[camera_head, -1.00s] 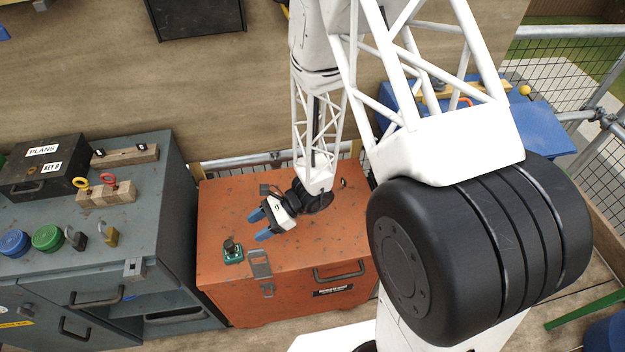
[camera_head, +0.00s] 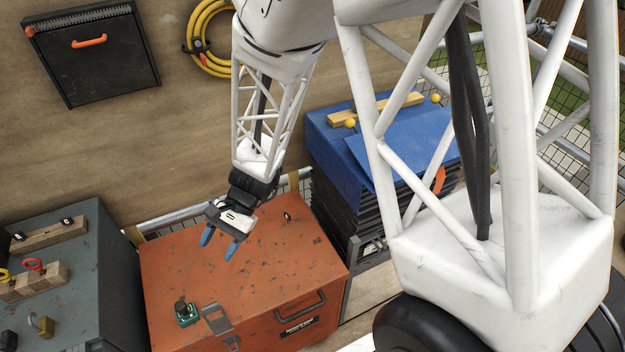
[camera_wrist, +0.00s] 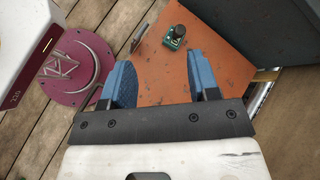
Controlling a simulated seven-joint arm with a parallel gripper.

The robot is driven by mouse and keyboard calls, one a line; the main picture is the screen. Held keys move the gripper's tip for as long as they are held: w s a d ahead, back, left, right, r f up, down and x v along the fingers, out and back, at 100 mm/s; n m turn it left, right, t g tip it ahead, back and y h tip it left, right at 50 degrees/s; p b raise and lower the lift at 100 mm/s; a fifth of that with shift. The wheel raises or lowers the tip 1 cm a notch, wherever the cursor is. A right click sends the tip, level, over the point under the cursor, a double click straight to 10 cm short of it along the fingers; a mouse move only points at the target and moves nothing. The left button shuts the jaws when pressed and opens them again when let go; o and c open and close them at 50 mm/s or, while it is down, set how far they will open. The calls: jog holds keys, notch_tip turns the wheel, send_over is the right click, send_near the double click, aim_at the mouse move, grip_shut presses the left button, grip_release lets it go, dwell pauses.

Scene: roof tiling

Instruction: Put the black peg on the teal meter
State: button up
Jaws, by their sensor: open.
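The teal meter (camera_head: 188,321) sits on the front-left part of the orange chest's lid, beside the latch. A short black cylinder (camera_head: 181,305) stands on or against it; I cannot tell whether this is the black peg or part of the meter. In the wrist view the teal meter (camera_wrist: 174,43) lies beyond my fingertips, with the black cylinder (camera_wrist: 181,31) at its top. My gripper (camera_head: 219,243) is open and empty, with blue fingers, above the back part of the lid and apart from the meter. Both fingers also show in the wrist view (camera_wrist: 160,75).
The orange chest (camera_head: 245,262) has a mostly bare lid with a small dark item (camera_head: 287,216) near its back edge. A grey cabinet (camera_head: 90,262) stands at left. A blue-topped stack (camera_head: 335,150) stands behind at right. A maroon disc (camera_wrist: 75,68) shows in the wrist view.

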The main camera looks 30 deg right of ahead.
jog(key=s+d+r+n+t+h, duration=0.2)
jog(key=s+d+r+h, duration=0.1)
jog(key=r, duration=0.5)
jog(key=s+d+r+n+t+h, duration=0.2)
jog(key=s+d+r+n+h, duration=0.1)
jog(key=s+d+r, duration=0.2)
jog(key=s+d+r+n+t+h, duration=0.3)
jog(key=s+d+r, duration=0.1)
jog(key=d+r, duration=0.5)
jog(key=shift+v, duration=0.9)
jog(key=shift+d+f, duration=0.1)
